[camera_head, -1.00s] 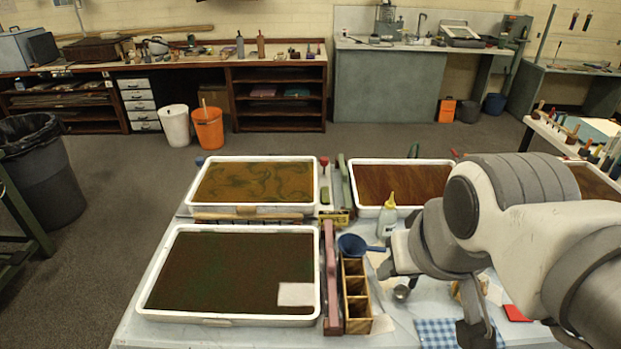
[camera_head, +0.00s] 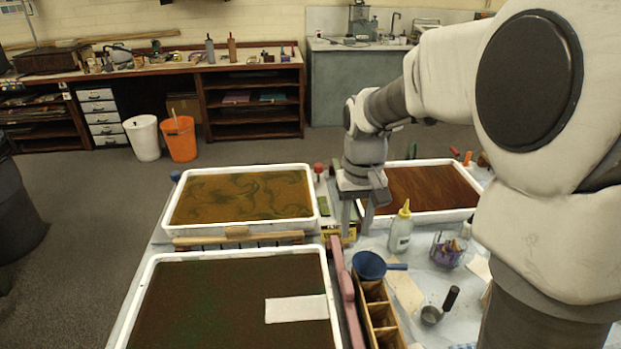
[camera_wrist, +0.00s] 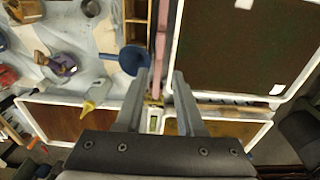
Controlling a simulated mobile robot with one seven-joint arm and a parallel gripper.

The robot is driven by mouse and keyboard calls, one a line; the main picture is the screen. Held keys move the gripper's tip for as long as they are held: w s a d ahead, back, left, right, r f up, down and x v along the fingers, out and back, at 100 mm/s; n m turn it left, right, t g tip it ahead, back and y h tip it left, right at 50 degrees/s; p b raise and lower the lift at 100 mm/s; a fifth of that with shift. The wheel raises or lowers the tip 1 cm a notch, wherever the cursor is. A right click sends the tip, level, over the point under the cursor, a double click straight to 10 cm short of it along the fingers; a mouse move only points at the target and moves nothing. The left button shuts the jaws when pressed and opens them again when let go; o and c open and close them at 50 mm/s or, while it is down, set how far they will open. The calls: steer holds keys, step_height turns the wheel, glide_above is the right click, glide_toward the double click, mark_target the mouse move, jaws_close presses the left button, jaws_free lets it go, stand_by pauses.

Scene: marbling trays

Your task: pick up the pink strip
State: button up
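The pink strip (camera_head: 347,290) is a long, narrow bar lying lengthwise along the right side of the front dark tray (camera_head: 150,285). In the wrist view the pink strip (camera_wrist: 161,45) runs up from between my finger tips, beside the dark tray's white rim. My gripper (camera_head: 357,226) points down near the strip's far end, between the two back trays. In the wrist view my gripper (camera_wrist: 161,73) has its two fingers apart. The strip's end shows in line with the gap, and nothing is held. The gripper's exact height above the strip is unclear.
A blue funnel (camera_head: 369,265) and a wooden divided box (camera_head: 381,312) stand close on the strip's right. A yellow-capped bottle (camera_head: 400,232) stands right of my gripper. A wooden-handled comb (camera_head: 238,239) lies between the left trays. A white paper (camera_head: 296,309) lies in the dark tray.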

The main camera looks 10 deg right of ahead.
mark_target(348, 281)
steer(key=f+b, duration=0.1)
steer(key=f, duration=0.5)
steer(key=w+f+b, duration=0.1)
steer(key=f, duration=0.6)
steer(key=f+b, duration=0.2)
steer(key=f, duration=0.4)
steer(key=shift+w+f, duration=0.3)
steer(key=shift+f, duration=0.1)
jaws_close()
